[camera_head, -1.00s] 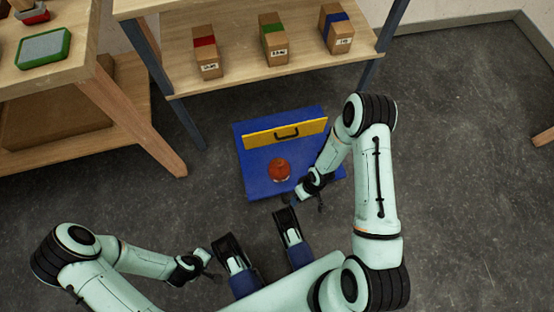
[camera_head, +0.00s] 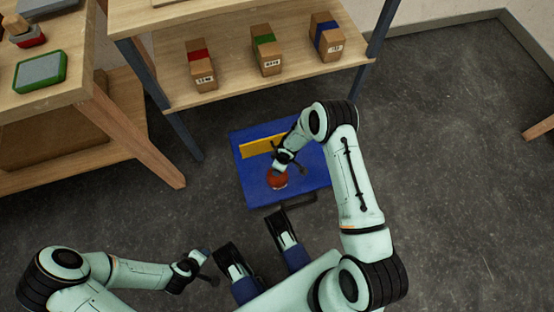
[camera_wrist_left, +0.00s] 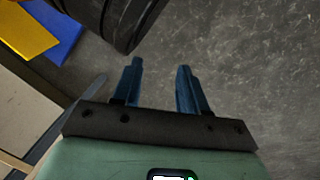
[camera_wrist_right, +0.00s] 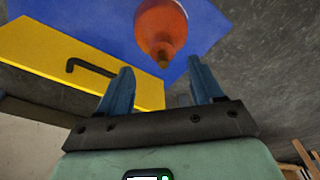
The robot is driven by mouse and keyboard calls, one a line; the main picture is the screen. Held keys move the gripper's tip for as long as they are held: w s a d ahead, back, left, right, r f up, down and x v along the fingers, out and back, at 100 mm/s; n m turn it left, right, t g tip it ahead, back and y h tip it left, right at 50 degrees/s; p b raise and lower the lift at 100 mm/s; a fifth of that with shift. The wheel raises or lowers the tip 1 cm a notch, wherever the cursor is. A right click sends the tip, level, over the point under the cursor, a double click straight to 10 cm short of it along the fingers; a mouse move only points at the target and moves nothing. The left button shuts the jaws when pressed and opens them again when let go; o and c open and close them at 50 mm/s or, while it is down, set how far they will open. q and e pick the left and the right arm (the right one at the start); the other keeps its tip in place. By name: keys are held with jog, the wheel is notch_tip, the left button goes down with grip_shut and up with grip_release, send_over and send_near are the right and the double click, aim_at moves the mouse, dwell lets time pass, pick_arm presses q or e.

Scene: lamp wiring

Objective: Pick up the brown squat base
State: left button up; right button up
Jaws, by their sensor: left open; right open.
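The brown squat base (camera_head: 277,180) stands on a blue platform (camera_head: 262,193), close to my right gripper (camera_head: 287,166) in the head view. In the right wrist view, the reddish-brown base (camera_wrist_right: 161,28) shows just beyond and between the fingertips of my right gripper (camera_wrist_right: 156,78), which is open and empty. I cannot tell whether the fingers touch the base. My left gripper (camera_head: 205,264) is out over the floor at the lower left. In the left wrist view, my left gripper (camera_wrist_left: 159,68) is open with nothing between its fingers.
A yellow panel (camera_head: 255,148) with a black handle (camera_wrist_right: 88,67) stands on the platform behind the base. A wooden shelf (camera_head: 235,92) holds boxes with red, green and blue bands. A wooden table (camera_head: 70,85) stands left. Bare floor lies right.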

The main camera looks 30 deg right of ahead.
jog(key=f, duration=0.1)
jog(key=f+b, duration=0.1)
jog(key=f, duration=0.1)
jog(key=f+b, duration=0.1)
jog(key=f, duration=0.1)
jog(key=shift+w+a+f, duration=0.1)
jog(key=shift+w+a, duration=0.25)
jog(key=shift+a, duration=0.05)
pick_arm(q)
jog(key=shift+g, duration=0.8)
jog(key=s+f, duration=0.3)
jog(key=s, duration=0.1)
jog(key=shift+a+f, duration=0.15)
jog(key=shift+a, duration=0.15)
pick_arm(e)
grip_shut()
jog(key=shift+w, duration=0.1)
